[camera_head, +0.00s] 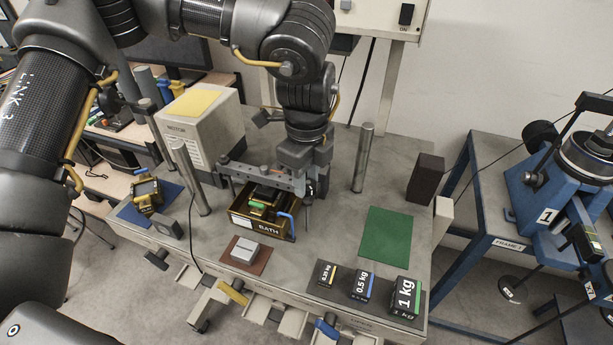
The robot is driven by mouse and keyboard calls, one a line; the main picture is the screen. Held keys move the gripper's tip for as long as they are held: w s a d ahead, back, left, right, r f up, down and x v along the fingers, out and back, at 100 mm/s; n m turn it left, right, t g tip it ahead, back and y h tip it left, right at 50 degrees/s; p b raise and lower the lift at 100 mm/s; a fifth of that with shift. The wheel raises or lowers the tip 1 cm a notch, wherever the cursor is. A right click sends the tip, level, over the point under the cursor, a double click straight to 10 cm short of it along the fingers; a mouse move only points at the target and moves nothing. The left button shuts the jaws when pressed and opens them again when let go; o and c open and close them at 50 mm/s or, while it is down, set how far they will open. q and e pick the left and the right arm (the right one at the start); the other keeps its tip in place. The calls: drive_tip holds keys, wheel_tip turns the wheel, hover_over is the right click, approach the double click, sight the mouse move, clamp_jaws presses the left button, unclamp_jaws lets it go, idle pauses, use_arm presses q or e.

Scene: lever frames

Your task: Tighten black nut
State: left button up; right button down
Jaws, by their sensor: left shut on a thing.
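My left gripper (309,193) reaches down from above at the right end of a grey metal bar (240,172). It is shut on a small dark part there, mostly hidden by the fingers. I cannot tell for sure whether this part is the black nut. My right gripper is not in view.
Metal posts (363,158) rise from the bench on both sides. A beige motor box (200,125) stands behind left. Labelled weights (406,297) and a grey block (245,250) sit along the front edge. A green mat (387,236) lies bare at right. A blue frame (545,210) stands farther right.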

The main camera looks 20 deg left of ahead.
sight(310, 180)
use_arm(q)
drive_tip(key=m, duration=0.3)
drive_tip(key=shift+m, duration=0.3)
drive_tip(key=m, duration=0.3)
drive_tip(key=shift+w+m, duration=0.1)
drive_tip(key=shift+m, duration=0.3)
drive_tip(key=m+p, duration=0.1)
drive_tip(key=m, duration=0.4)
drive_tip(key=shift+d+r, duration=0.1)
drive_tip(key=shift+d, duration=0.05)
drive_tip(key=shift+d+m+p, duration=0.1)
drive_tip(key=shift+m+p, duration=0.3)
drive_tip(key=shift+m, duration=2.3)
drive_tip(key=o, duration=1)
wheel_tip(310, 180, up, 11)
drive_tip(key=shift+f+b, duration=0.15)
drive_tip(key=shift+b, duration=0.6)
